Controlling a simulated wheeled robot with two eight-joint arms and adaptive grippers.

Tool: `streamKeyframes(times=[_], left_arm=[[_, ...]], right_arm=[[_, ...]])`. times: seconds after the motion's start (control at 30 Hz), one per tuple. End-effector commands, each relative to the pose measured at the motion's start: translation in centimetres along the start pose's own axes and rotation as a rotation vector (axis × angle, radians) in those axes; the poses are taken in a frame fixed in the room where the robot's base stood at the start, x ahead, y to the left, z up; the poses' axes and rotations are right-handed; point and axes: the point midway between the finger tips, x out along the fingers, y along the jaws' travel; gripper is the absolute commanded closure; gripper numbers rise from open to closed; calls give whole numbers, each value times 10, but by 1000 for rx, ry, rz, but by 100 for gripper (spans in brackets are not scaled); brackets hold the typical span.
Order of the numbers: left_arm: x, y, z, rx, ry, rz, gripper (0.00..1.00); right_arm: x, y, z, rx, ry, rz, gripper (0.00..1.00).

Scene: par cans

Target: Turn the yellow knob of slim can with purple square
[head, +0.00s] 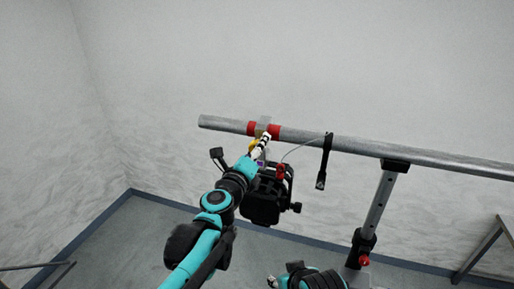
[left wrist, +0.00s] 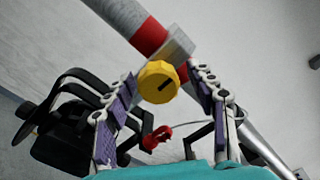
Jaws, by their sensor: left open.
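My left gripper (left wrist: 163,73) is open, with one finger on each side of the knob and gaps visible. In the head view my left gripper (head: 263,148) reaches up to the clamp and mostly covers the knob. The black can (head: 261,207) hangs under the pipe; a small purple patch (head: 262,164) shows beside the gripper. My right gripper (head: 272,282) is at the bottom edge, partly cut off.
A grey pipe (head: 440,168) with red bands (head: 274,131) crosses the view, held by a stand (head: 380,205) at right. A thin cable and red hook (left wrist: 157,137) are near the can.

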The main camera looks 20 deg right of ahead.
Motion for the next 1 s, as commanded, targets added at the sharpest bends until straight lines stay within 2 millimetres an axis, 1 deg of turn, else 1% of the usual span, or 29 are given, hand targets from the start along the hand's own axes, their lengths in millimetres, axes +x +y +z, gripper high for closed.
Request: streamKeyframes(times=[0.07,0.17,0.2,0.27,0.47,0.67,0.87,1.0], left_arm=[[0,0,0,0,0,0,44],[0,0,0,0,0,0,68],[0,0,0,0,0,0,78],[0,0,0,0,0,0,94],[0,0,0,4,0,0,94],[0,0,0,46,0,0,94],[-1,1,0,161,0,2,94],[-1,1,-1,281,0,3,94]], right_arm=[[0,0,0,0,0,0,58],[0,0,0,0,0,0,58],[0,0,0,0,0,0,58],[0,0,0,0,0,0,58],[0,0,0,0,0,0,58],[2,0,1,0,0,0,58],[5,0,3,0,0,0,58],[8,0,6,0,0,0,58]])
